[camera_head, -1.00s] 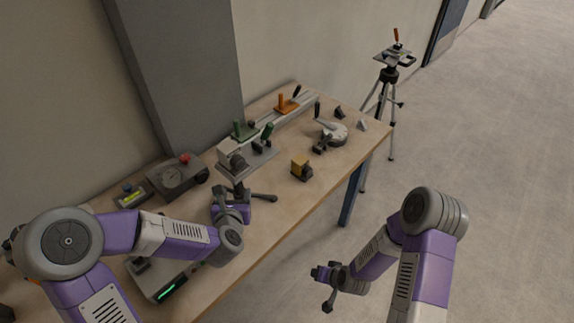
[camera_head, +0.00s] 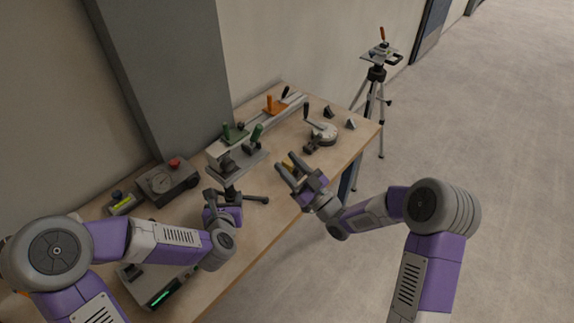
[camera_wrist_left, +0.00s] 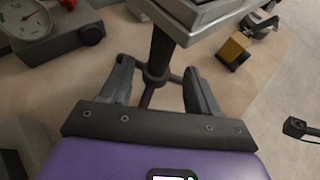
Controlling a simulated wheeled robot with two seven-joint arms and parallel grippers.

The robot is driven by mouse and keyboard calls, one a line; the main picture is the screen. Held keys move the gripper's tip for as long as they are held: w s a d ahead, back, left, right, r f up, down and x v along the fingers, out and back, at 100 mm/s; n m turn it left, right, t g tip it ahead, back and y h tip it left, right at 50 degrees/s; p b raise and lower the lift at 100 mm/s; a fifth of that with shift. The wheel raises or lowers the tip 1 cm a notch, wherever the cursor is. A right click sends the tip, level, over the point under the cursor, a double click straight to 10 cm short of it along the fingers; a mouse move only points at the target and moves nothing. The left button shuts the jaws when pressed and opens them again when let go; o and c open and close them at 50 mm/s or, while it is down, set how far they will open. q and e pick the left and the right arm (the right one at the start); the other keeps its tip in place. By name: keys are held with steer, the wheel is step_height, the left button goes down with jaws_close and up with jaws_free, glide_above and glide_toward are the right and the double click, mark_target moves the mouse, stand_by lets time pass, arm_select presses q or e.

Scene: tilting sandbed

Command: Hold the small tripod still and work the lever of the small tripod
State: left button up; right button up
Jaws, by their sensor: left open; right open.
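The small tripod (camera_head: 229,188) stands on the table, with a flat grey plate (camera_head: 245,164) on top and dark legs. My left gripper (camera_head: 219,194) is low beside the tripod's post. In the left wrist view, its open fingers (camera_wrist_left: 157,72) stand on either side of the dark post (camera_wrist_left: 158,62), with gaps showing. My right gripper (camera_head: 285,162) is open and empty, right of the tripod, with its fingers pointing up-left over the table edge. The plate's top is cut off in the wrist view.
A yellow block (camera_head: 288,163) is partly hidden behind my right gripper. A grey gauge box (camera_head: 168,183) is to the left. A rail with an orange clamp (camera_head: 274,105) and a round crank device (camera_head: 323,133) are farther back. A tall tripod (camera_head: 376,75) stands beyond the table.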

arm_select(q)
steer(key=shift+w+f, duration=0.15)
steer(key=shift+w, duration=0.2)
steer(key=x, duration=0.7)
steer(key=shift+s, duration=0.1)
arm_select(e)
steer(key=shift+s+a+r+n+y, duration=0.3)
steer(key=shift+r+n+y, duration=0.1)
steer(key=shift+r, duration=0.05)
arm_select(q)
jaws_close()
stand_by(0.6)
